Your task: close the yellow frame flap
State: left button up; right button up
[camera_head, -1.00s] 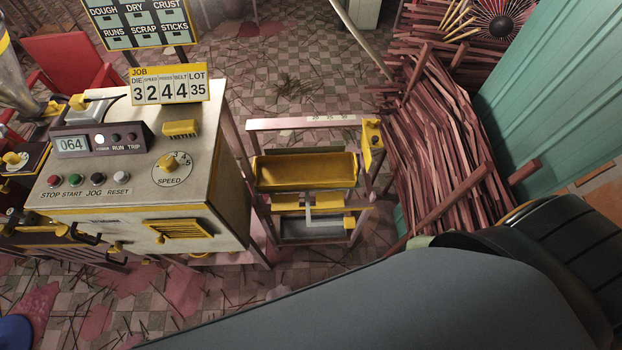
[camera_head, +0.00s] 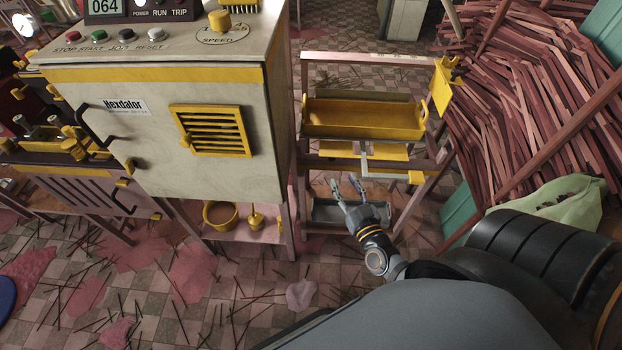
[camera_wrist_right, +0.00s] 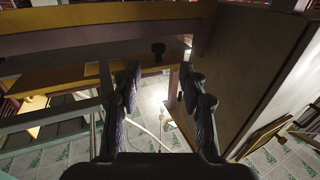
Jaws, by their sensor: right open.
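A yellow flap (camera_head: 441,88) stands at the right post of the open metal frame (camera_head: 365,58), tilted, with a small yellow knob at its top. I cannot tell how far it stands open. My right gripper (camera_head: 345,181) is open and empty, low in front of the frame. It is below and left of the flap, well apart from it. In the right wrist view my right gripper (camera_wrist_right: 160,88) has its two fingers spread with nothing between them. I cannot make out the flap there. My left gripper is in neither view.
A yellow tray (camera_head: 362,120) sits in the frame, above a lower grey tray (camera_head: 322,212). The cream cabinet (camera_head: 215,178) with a yellow louvre stands close on the left. Reddish sticks (camera_head: 520,115) are heaped on the right. The tiled floor in front has scattered sticks.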

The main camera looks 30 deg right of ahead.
aim_at(333, 160)
jog(key=w, duration=0.3)
jog(key=w+d, duration=0.1)
jog(key=w, duration=0.3)
jog(key=w+d, duration=0.1)
jog(key=w, duration=0.2)
jog(key=shift+w, duration=0.25)
jog(key=shift+c, duration=0.4)
